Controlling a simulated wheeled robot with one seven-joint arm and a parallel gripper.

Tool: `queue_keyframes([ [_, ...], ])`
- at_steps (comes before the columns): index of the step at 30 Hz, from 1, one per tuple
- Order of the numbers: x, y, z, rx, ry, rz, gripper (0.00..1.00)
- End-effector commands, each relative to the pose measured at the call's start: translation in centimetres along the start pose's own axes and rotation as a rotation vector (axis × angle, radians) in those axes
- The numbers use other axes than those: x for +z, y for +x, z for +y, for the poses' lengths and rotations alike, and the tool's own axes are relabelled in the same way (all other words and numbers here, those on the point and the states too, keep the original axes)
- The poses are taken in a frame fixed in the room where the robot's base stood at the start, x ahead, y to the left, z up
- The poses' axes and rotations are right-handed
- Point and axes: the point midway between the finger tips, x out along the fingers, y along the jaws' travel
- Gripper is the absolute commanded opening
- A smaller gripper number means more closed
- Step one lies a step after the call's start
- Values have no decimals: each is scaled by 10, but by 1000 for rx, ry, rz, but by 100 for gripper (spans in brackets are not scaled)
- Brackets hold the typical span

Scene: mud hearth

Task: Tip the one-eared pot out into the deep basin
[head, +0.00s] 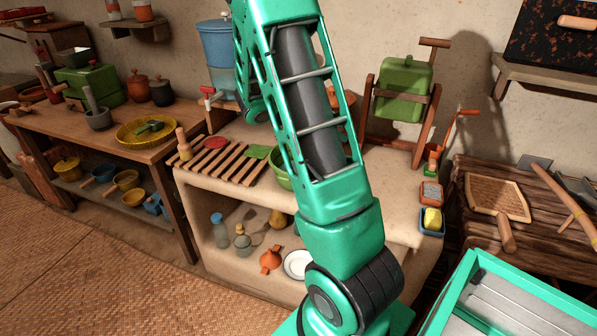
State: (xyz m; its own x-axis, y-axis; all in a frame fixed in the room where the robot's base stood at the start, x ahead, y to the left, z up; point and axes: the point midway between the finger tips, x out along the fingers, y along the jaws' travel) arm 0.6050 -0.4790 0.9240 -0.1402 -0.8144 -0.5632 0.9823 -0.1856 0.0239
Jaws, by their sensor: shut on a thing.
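My green arm rises through the middle of the head view and hides much of the mud counter (215,190) behind it. My gripper is not visible; the arm leaves the top of the view and part of it shows behind its own links. A green bowl (279,168) on the counter is partly hidden by the arm; I cannot tell if it is the deep basin. An orange-brown thing (342,108) shows partly at the arm's right edge; I cannot tell if it is the one-eared pot.
A slatted wooden rack (232,168) lies on the counter's left part. A blue water container (217,45) stands behind it. A green churn (403,88) in a wooden frame stands back right. A wooden table (165,152) with pots is at left. Woven floor lies open front left.

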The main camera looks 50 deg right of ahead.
Motion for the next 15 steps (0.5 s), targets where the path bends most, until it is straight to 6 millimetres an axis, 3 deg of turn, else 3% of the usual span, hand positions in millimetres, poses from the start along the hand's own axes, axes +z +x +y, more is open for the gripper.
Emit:
queue_keyframes([
  [8, 2, 11, -1, 0, 14, 190, 0],
  [15, 18, 11, 0, 2, 17, 336, 0],
])
